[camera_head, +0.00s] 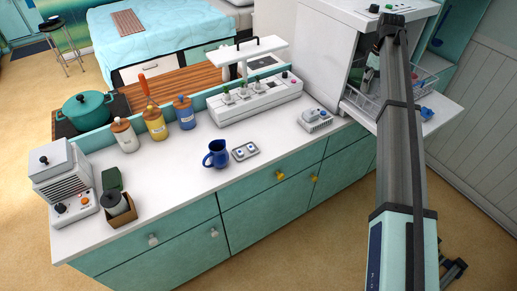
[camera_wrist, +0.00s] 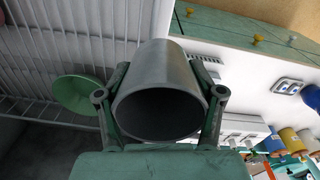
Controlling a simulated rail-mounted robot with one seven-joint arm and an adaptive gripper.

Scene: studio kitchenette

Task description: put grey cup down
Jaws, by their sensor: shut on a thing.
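The grey cup (camera_wrist: 168,68) fills the middle of the wrist view, its dark open mouth facing the camera. My gripper (camera_wrist: 160,100) is shut on it, with one finger on each side of the cup wall. In the head view my arm reaches up to the open dishwasher at the right, and the cup and fingers cannot be clearly made out there. What lies under the cup is hidden, so I cannot tell whether it touches anything.
The open white dishwasher (camera_head: 322,54) has a pulled-out wire rack (camera_head: 357,101). In the wrist view, rack wires (camera_wrist: 60,32) and a green bowl (camera_wrist: 80,95) lie left of the cup. The counter (camera_head: 180,178) holds a blue pitcher (camera_head: 216,154) and several canisters, with bare patches between.

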